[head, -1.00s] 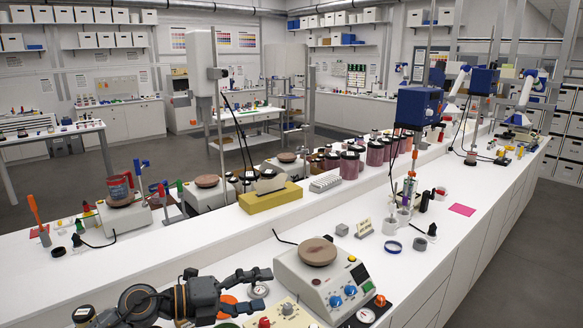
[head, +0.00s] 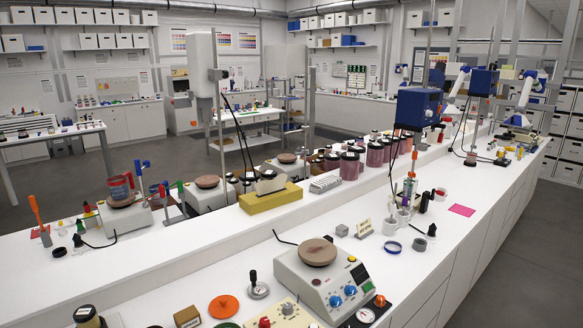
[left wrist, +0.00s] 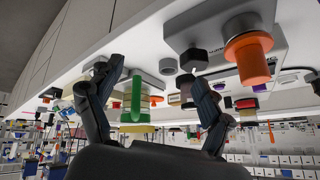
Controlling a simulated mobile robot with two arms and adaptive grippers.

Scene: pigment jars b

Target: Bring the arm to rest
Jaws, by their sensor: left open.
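My left gripper (left wrist: 152,58) shows in the left wrist view, with its two dark fingers spread wide and nothing held between them. The picture there is upside down, so the white counter (left wrist: 115,45) lies across the top. A green-handled item (left wrist: 136,95) and a jar appear beyond the gap between the fingers, apart from them. In the head view neither gripper nor arm is in sight. My right gripper is in no view.
In the head view a hotplate (head: 322,283) stands on the near bench, with an orange disc (head: 223,306), a small gauge (head: 258,287) and a brown block (head: 187,316) to its left. An orange cylinder (left wrist: 252,65) shows in the left wrist view. The bench's left stretch is mostly clear.

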